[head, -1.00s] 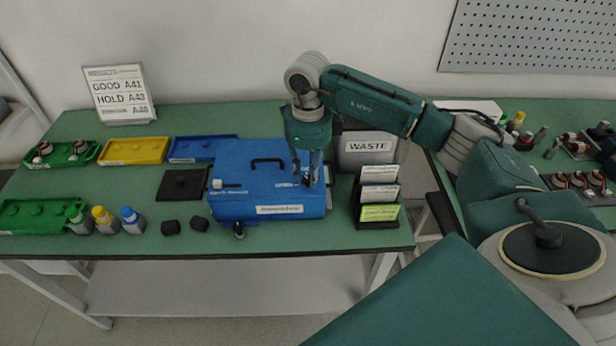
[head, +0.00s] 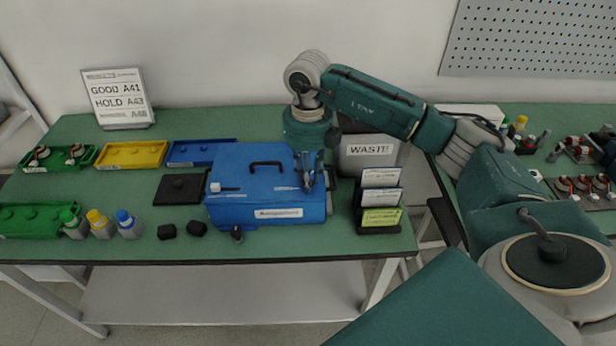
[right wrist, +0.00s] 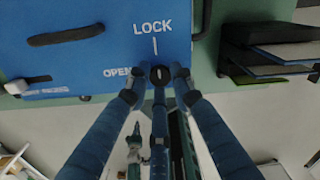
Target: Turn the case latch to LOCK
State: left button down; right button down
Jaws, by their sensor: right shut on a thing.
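The blue case (head: 245,205) stands shut on the green table, with a black handle on its lid. Its lid also shows in the right wrist view (right wrist: 95,60), with printed LOCK and OPEN marks and a white line under LOCK. A dark round latch knob (right wrist: 160,76) sits below that line, right of OPEN. My right gripper (right wrist: 159,74) points down at the lid and is shut on the latch knob, one fingertip on each side. In the head view, the right gripper (head: 309,180) is at the case's right end and hides the latch. My left gripper is in neither view.
A waste bin (head: 368,152) and a card rack (head: 380,203) stand close to the case's right. Coloured trays (head: 132,154) are farther left.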

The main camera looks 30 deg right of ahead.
jog(key=shift+r, duration=0.1)
dwell(0.4)
jog(key=c, duration=1.5)
grip_release()
notch_tip(320, 180, up, 12)
jog(key=shift+f, duration=0.1)
